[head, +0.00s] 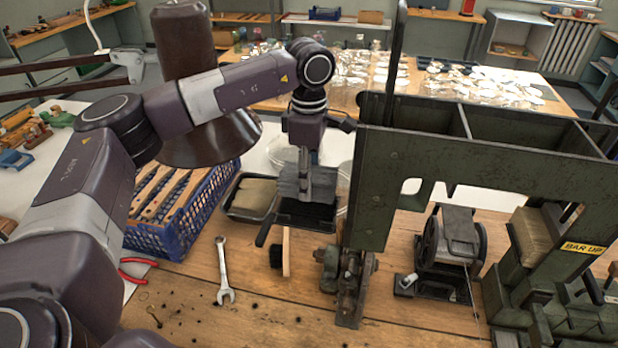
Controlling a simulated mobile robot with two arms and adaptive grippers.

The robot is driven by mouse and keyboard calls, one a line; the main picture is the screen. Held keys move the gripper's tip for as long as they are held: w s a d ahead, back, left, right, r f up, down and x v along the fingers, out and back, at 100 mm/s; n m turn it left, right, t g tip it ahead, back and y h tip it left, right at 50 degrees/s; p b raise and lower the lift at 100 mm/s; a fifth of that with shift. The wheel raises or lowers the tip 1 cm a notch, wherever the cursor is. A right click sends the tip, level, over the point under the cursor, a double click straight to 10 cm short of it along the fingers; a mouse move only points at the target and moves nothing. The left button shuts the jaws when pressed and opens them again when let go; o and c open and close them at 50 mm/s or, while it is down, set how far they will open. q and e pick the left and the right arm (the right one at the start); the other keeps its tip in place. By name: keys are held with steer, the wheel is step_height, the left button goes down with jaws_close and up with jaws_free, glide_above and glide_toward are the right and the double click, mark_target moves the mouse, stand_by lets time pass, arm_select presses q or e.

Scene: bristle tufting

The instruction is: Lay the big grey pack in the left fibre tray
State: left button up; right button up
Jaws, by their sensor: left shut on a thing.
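My left gripper (306,160) points down and is shut on the big grey pack (305,184), a block of grey fibre. The pack is over or in the dark tray with black contents (303,215); I cannot tell whether it touches it. To the left of that is another dark fibre tray (232,212), holding a tan fibre pack (255,194). The gripper's fingers partly hide the pack's top. My right gripper is not in view.
A blue crate (172,232) of wooden brush backs stands left of the trays. A wrench (223,272) and a brush (286,252) lie in front on the wooden bench (270,315). A green machine frame (480,165) rises close on the right.

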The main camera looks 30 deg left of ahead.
arm_select(q)
steer(key=shift+f+b, duration=0.3)
steer(key=shift+f, duration=0.15)
stand_by(0.4)
steer(key=o, duration=1.6)
steer(key=shift+r+p, duration=2.55)
steer(key=shift+r, duration=1.45)
steer(key=shift+s+f, duration=0.1)
